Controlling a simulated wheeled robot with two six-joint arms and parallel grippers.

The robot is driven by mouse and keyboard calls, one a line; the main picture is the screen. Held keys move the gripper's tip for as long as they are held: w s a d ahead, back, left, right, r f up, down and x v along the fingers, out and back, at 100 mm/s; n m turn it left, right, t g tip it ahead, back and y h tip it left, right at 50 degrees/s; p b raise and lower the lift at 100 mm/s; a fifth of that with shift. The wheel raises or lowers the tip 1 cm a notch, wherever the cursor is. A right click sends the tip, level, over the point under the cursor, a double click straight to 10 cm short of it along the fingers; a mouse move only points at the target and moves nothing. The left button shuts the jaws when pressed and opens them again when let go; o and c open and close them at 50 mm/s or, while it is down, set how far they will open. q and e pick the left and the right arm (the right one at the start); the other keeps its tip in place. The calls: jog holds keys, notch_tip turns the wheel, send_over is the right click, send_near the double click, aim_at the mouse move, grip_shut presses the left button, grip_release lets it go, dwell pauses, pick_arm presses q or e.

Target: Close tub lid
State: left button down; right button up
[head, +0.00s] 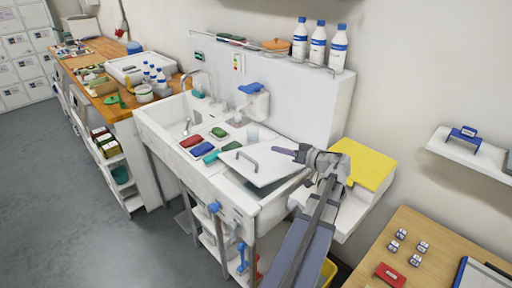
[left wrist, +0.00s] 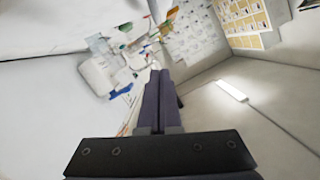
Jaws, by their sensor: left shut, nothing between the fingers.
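The tub lid (head: 266,170) is a white flat panel with a grey bar handle (head: 246,160) at the right end of the white sink unit (head: 168,127). It is tilted, with a dark gap under its right edge. My left gripper (head: 282,151) is shut and empty, its purple-grey fingers pointing left at the lid's far right edge. I cannot tell whether they touch it. In the left wrist view the closed fingers (left wrist: 155,95) show, with a large white surface on the left that I cannot identify. The tub's inside is mostly hidden. My right gripper is not in view.
Red, blue and green items (head: 201,149) lie on the sink ledge left of the lid. A soap dispenser (head: 254,102) hangs behind it. White bottles (head: 318,45) stand on the shelf above. A yellow-topped box (head: 364,164) is right of the gripper. Open floor (head: 80,215) lies left.

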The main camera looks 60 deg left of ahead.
pick_arm(q)
jog(key=b, duration=0.4)
send_over(249, 173)
jog(key=w+a, duration=0.4)
jog(key=w, duration=0.1)
jog(key=f, duration=0.4)
jog(key=shift+s+d+f, duration=0.15)
jog(key=shift+d+f, duration=0.05)
jog(key=shift+f, duration=0.05)
jog(key=shift+s+d+f+b, duration=0.15)
jog(key=shift+s+f+b, duration=0.3)
jog(key=shift+f+b, duration=0.4)
jog(key=shift+r, duration=0.1)
jog(key=shift+n, duration=0.7)
jog(key=f+b, duration=0.2)
jog(key=s+f+b, duration=0.1)
jog(key=f+b, duration=0.1)
jog(key=s+f+b, duration=0.1)
jog(key=f+b, duration=0.2)
jog(key=shift+s+d, duration=0.15)
jog(key=shift+d, duration=0.25)
jog(key=shift+s+f, duration=0.15)
jog(key=shift+f, duration=0.1)
jog(key=shift+d, duration=0.1)
